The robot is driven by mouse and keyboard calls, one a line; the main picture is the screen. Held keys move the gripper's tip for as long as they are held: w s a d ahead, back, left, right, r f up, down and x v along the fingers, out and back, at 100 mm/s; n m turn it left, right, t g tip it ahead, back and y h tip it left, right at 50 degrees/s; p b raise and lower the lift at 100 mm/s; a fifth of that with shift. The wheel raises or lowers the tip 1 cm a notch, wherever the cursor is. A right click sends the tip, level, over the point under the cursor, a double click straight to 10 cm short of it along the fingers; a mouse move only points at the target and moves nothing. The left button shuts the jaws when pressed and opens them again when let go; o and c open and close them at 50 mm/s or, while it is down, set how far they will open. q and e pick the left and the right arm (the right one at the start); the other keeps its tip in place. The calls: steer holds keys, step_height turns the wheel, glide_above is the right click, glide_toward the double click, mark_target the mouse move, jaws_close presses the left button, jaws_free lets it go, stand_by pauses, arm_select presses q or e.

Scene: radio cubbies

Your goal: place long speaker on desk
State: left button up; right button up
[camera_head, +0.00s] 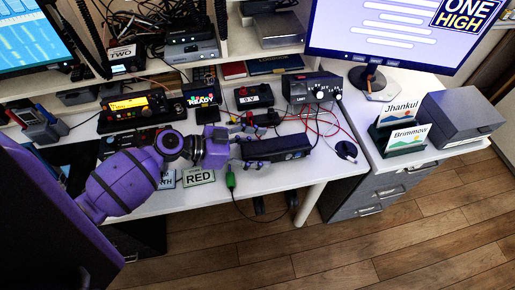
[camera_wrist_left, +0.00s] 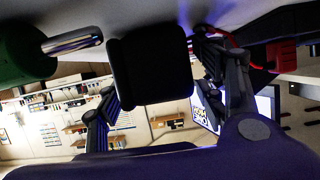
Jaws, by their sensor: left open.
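A long black speaker (camera_head: 285,150) lies near the front edge of the white desk (camera_head: 232,203) and seems to rest on it. My left gripper (camera_head: 243,145) is at its left end. In the left wrist view the black end of the speaker (camera_wrist_left: 150,70) shows between the two open fingers of my left gripper (camera_wrist_left: 157,75). I cannot tell whether the fingers touch it. My right gripper is not in view.
A black box with knobs (camera_head: 311,87) and red cables (camera_head: 325,122) lie behind the speaker. A drawer cabinet (camera_head: 375,190) stands to the right.

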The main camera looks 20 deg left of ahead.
arm_select(q)
steer(key=b+v, duration=0.2)
steer(key=v, duration=0.9)
steer(key=shift+s, duration=0.1)
steer(key=shift+s+a+r, duration=0.2)
steer(key=shift+a+r, duration=0.1)
steer(key=shift+a, duration=0.1)
